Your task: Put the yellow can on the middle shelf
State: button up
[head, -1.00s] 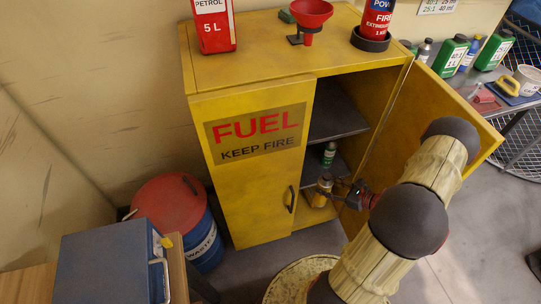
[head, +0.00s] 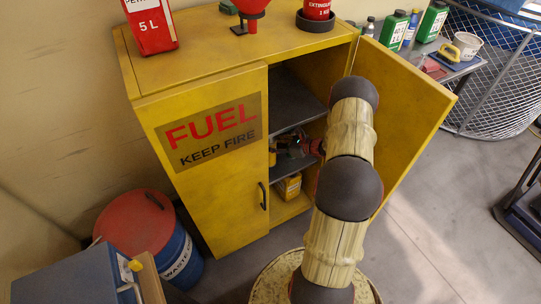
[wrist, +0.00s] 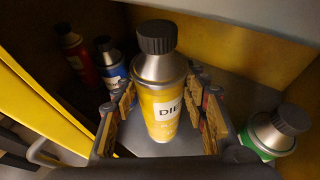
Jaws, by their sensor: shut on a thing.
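The yellow can (wrist: 163,105), with a dark cap and a white label starting "DIE", stands upright between the fingers of my gripper (wrist: 160,125) in the wrist view. My gripper is shut on it. A grey shelf (wrist: 238,88) lies under and behind the can; I cannot tell whether the can touches it. In the head view my gripper (head: 291,143) is inside the open right side of the yellow cabinet, below the dark upper shelf (head: 294,103). The yellow can (head: 272,157) shows only as a small patch there.
A red can (wrist: 76,55) and a blue can (wrist: 111,65) stand left of the held can; a green can (wrist: 272,135) is close on the right. A yellow container (head: 289,187) sits on the cabinet floor. The open door (head: 405,115) stands right of my arm.

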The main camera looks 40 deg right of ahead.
notch_tip(320, 180, down, 7)
jog(key=b, duration=0.2)
jog(key=shift+w+r+b, duration=0.15)
jog(key=shift+b, duration=0.2)
jog(key=shift+w+d+f+b, duration=0.1)
jog(key=shift+w+f+b, duration=0.1)
jog(key=shift+b, duration=0.1)
jog(key=shift+r, duration=0.1)
jog(key=o, duration=0.8)
jog(key=shift+f, duration=0.2)
jog(key=o, duration=0.5)
